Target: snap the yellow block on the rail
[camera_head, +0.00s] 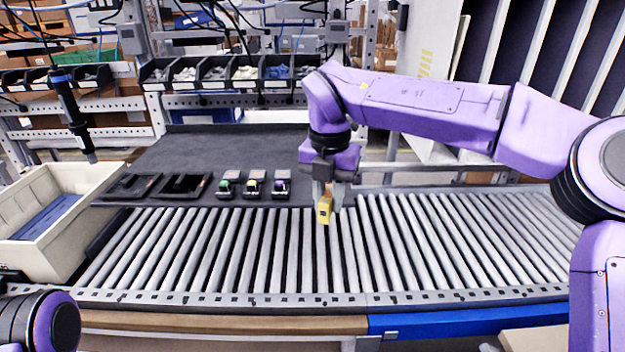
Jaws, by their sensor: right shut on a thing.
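My right gripper (328,196) is shut on the yellow block (324,209) and holds it above the roller conveyor, at the front edge of the dark mat. Several small blocks stand in a row on the mat to the left of the gripper: one with green (225,186), one with yellow (251,187) and one with purple (280,187). I cannot clearly make out the rail. Of my left arm only a link shows at the lower left corner; its gripper is out of the picture.
The roller conveyor (450,225) crosses the front and looks clear. Two black trays (180,187) lie on the mat (215,150). A beige bin (50,245) stands at the left, below a hanging screwdriver (72,110). Small-parts bins (215,72) line the back.

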